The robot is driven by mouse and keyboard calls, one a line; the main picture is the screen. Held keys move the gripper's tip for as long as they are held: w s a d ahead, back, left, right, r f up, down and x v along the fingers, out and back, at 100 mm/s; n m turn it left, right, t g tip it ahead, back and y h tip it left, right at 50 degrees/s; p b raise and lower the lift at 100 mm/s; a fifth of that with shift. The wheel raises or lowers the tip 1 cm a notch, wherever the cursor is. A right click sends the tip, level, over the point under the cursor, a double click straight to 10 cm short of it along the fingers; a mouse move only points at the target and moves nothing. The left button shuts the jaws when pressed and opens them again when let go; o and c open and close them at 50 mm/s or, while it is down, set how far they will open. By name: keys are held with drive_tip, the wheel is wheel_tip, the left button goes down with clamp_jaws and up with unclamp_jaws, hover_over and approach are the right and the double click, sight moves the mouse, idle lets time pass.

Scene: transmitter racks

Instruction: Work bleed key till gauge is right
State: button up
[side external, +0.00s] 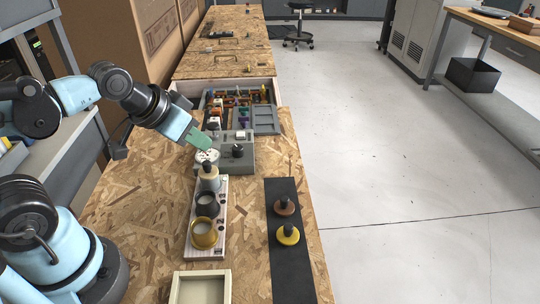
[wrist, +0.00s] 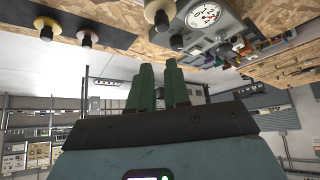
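A grey box (side external: 240,165) on the bench carries a round white dial gauge (side external: 207,156) and a black knob (side external: 238,150) that may be the bleed key. In the wrist view the gauge (wrist: 204,16) shows a dial with red marks, but its reading is too small to tell. The black knob also shows in the wrist view (wrist: 177,42). My gripper (side external: 201,140) has green fingers and is above the back left of the box, near the gauge and apart from the knob. In the wrist view the fingers (wrist: 159,68) have a narrow, empty gap between them.
A pale board (side external: 194,240) in front of the box holds cups and a black-topped plug (side external: 208,172). Two plugs stand on a black mat (side external: 285,275) at right. A cream tray (side external: 226,290) is at the front. A cluttered drawer (side external: 265,120) lies behind.

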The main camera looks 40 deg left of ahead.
clamp_jaws()
drive_tip(key=shift+w, duration=0.1)
idle(1.2)
drive_tip(key=n+t, duration=0.2)
drive_tip(key=n, duration=0.6)
hover_over(237, 135)
drive_tip(key=shift+r, duration=0.2)
drive_tip(key=shift+f, duration=0.15)
drive_tip(key=shift+f, duration=4.3)
